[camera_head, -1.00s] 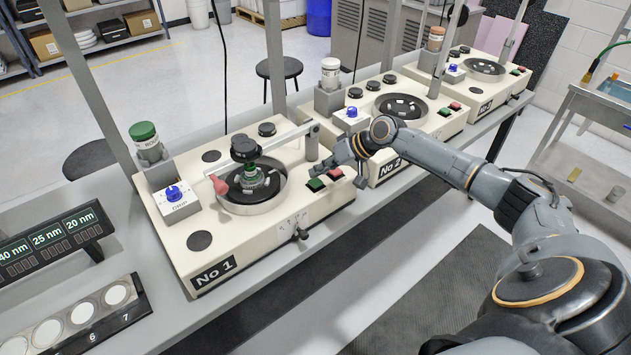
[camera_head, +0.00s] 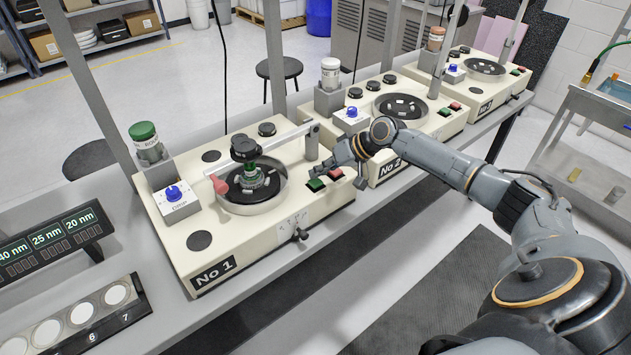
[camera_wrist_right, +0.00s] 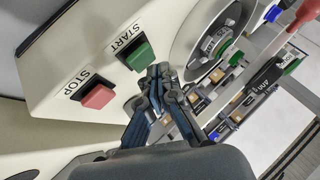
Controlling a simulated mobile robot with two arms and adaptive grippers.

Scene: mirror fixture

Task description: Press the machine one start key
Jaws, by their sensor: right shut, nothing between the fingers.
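Machine one is the cream unit (camera_head: 215,268) labelled No 1, at the front of the bench. Its green start key (camera_head: 316,184) is on the near right corner of its top, beside the red stop key (camera_head: 336,173). In the right wrist view the green key (camera_wrist_right: 139,57) is marked START and the red key (camera_wrist_right: 97,96) STOP. My right gripper (camera_head: 322,174) is shut and empty, with its tips right by the green key. In the wrist view the fingertips (camera_wrist_right: 160,72) overlap the key's edge; I cannot tell if they touch it. My left gripper is out of view.
Machine one carries a round pan (camera_head: 252,190) with a pivoting arm over it. Machine two (camera_head: 405,152) stands close behind, under my right forearm. A display (camera_head: 50,241) and a tray of discs (camera_head: 82,313) are at the left. Upright posts rise along the bench.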

